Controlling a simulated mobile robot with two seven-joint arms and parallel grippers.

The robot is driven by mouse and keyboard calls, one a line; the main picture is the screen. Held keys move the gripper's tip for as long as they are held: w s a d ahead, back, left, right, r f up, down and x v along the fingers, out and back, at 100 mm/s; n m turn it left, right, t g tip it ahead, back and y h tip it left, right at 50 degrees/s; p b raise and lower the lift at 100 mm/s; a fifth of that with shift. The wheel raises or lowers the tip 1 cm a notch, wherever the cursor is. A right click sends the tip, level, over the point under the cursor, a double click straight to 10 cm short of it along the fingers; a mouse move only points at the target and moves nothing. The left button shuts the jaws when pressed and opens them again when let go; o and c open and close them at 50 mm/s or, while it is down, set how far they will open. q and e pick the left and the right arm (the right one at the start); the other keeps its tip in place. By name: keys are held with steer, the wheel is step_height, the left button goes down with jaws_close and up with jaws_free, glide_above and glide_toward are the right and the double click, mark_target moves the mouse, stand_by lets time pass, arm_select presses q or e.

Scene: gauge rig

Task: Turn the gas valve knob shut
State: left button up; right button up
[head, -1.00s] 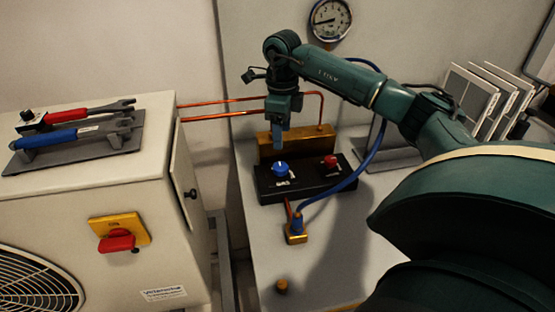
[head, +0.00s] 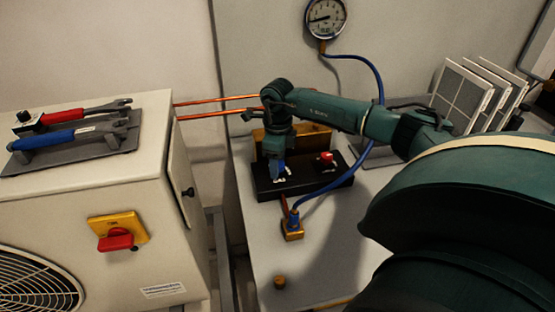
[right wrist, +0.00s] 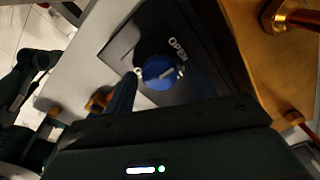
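A blue valve knob (right wrist: 160,73) with a white pointer mark sits on a black manifold block (head: 337,181). The word OPEN is printed beside it in the right wrist view. My right gripper (head: 277,172) is low over the blue knob and mostly hides it in the head view. In the right wrist view its two fingers are apart, one on each side of the knob. Whether they touch it I cannot tell. A red knob (head: 325,158) stands on the same block, to the right. My left gripper is not in view.
A round gauge (head: 326,17) hangs on the wall, with a blue hose (head: 375,125) curving down to a brass fitting (head: 292,229). Copper pipes (head: 215,107) run from the beige unit (head: 60,200). Several white filter panels (head: 462,92) stand at the right.

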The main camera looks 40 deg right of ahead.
steer(key=c, duration=0.9)
steer(key=shift+o, duration=0.2)
